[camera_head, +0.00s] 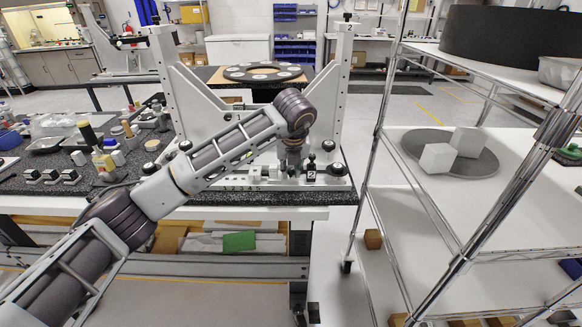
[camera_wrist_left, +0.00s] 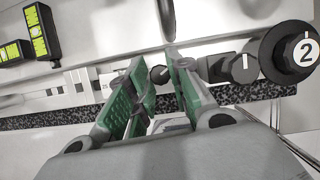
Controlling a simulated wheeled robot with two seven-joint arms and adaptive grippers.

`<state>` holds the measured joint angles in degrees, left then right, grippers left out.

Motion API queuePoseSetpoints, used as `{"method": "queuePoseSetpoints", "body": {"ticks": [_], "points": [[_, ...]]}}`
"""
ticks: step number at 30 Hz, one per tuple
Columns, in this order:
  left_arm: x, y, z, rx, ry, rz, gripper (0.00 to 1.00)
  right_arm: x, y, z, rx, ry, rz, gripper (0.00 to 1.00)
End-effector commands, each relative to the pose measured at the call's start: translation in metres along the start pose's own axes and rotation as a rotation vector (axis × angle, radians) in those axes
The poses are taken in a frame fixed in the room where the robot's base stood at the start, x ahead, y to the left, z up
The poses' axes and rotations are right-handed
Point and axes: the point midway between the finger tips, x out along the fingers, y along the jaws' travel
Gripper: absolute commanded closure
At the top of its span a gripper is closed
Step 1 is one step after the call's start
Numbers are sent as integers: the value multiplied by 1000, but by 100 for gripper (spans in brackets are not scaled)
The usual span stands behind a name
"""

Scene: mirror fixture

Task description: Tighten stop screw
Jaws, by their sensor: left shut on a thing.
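My left arm reaches across the bench to the base of the white mirror fixture (camera_head: 178,95). My left gripper (camera_head: 291,170) is low at the fixture's front edge, and its jaws are small and partly hidden in the head view. In the left wrist view, the green-padded fingers of my left gripper (camera_wrist_left: 150,82) stand on either side of a small dark stop screw (camera_wrist_left: 159,75) and are shut on it. The exact contact is hard to see. My right gripper is not in view.
A dark speckled bench (camera_head: 230,198) carries the fixture, with bottles and tools (camera_head: 95,150) crowded at left. A wire shelf rack (camera_head: 400,265) with white blocks (camera_head: 437,158) stands close at right. Two black-and-green devices (camera_wrist_left: 42,32) are at the wrist view's upper left.

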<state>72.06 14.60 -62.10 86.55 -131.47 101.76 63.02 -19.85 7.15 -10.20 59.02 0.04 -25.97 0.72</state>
Motion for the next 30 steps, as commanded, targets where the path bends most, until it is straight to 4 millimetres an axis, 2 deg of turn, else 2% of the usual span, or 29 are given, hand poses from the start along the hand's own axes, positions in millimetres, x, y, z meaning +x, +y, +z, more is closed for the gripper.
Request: {"method": "queuePoseSetpoints", "body": {"ticks": [11,17,19,30], "points": [[0,1,0,63,-2,-28,100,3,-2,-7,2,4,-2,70],[0,2,0,148,-3,-63,100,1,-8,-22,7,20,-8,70],[0,2,1,184,-3,-77,100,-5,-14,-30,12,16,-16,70],[0,4,1,373,-3,-155,100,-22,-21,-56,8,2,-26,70]]}}
